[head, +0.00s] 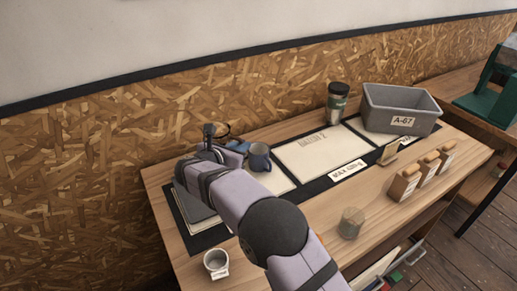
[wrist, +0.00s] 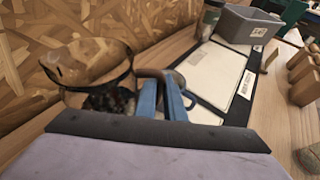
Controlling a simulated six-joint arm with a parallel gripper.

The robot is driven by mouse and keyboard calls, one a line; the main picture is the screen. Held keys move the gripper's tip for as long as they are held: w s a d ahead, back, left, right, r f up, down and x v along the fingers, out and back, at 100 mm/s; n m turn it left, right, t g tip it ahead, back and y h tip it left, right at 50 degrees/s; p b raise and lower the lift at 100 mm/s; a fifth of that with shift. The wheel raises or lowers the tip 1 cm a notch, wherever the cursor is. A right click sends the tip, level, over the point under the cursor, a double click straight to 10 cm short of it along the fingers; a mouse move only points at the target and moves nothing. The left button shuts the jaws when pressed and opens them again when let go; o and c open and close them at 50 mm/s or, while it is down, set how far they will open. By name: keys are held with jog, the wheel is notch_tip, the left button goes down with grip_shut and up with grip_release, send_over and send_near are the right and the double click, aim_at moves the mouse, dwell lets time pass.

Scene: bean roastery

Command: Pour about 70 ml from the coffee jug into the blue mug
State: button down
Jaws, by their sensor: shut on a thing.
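The blue mug (head: 259,157) stands upright on the table just right of my gripper in the head view. In the wrist view it is mostly hidden behind the fingers. My gripper (wrist: 163,100) has blue fingers, shut on the handle of the coffee jug (wrist: 85,72). The jug is clear glass with a dark band and dark contents low in it. It shows left of the fingers in the wrist view, and I cannot tell its exact tilt. In the head view my arm hides most of the jug and the fingers.
A white pad (head: 318,152) lies right of the mug. Small labelled wooden holders (head: 404,184), a clear jar (head: 351,222) and a small white cup (head: 216,262) stand along the front.

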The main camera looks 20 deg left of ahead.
jog(key=shift+f, duration=0.3)
jog(key=shift+w+d, duration=0.1)
jog(key=shift+d, duration=0.05)
